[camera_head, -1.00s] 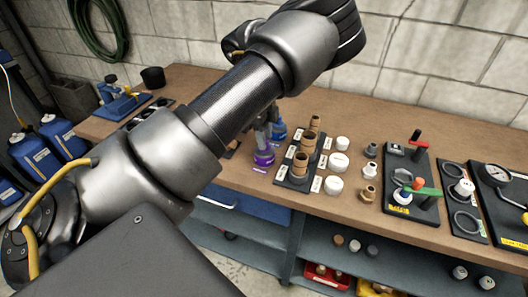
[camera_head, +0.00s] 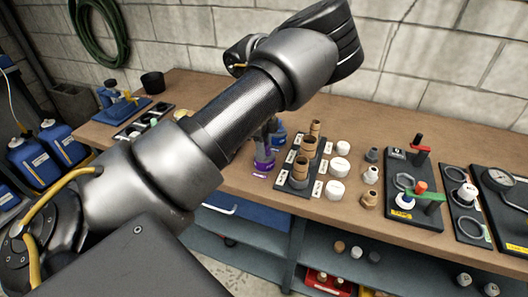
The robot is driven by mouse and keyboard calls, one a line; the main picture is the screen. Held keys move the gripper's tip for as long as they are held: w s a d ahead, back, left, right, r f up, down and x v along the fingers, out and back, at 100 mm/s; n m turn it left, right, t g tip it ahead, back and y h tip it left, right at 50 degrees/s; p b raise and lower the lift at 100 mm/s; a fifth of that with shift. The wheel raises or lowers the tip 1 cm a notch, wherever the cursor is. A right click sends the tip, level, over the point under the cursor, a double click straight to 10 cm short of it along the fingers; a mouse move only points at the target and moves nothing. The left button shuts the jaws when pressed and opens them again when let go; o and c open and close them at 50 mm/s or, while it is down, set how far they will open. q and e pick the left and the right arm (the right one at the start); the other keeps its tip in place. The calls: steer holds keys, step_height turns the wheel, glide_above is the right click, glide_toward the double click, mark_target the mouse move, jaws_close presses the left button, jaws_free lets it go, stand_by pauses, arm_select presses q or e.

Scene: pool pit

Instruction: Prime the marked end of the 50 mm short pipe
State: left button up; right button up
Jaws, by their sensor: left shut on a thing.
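Brown short pipes (camera_head: 301,168) stand upright in a row on a black rack with white labels, right of my left gripper. The labels and any end mark are too small to read, so I cannot tell which is the 50 mm one. A purple-banded tin (camera_head: 264,161) stands on the bench left of the rack. My left gripper (camera_head: 266,143), partly hidden behind my own arm, is at the top of this tin and shut on it or its cap; I cannot tell which. A blue tin (camera_head: 279,129) stands just behind. My right gripper is not in view.
White caps (camera_head: 336,190) and fittings (camera_head: 369,200) stand right of the rack. Farther right are black boards with a valve (camera_head: 424,196) and a gauge (camera_head: 498,178). Blue jugs (camera_head: 65,145) are at the left. A block wall closes the back.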

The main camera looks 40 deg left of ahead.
arm_select(q)
steer(key=shift+r+p, duration=0.65)
steer(key=shift+r, duration=0.3)
steer(key=shift+r+p, duration=0.6)
steer(key=shift+r, duration=0.25)
steer(key=shift+r+p, duration=1.05)
steer(key=shift+r, duration=0.25)
steer(key=shift+r+p, duration=0.45)
steer(key=shift+r, duration=0.15)
steer(key=shift+f, duration=0.1)
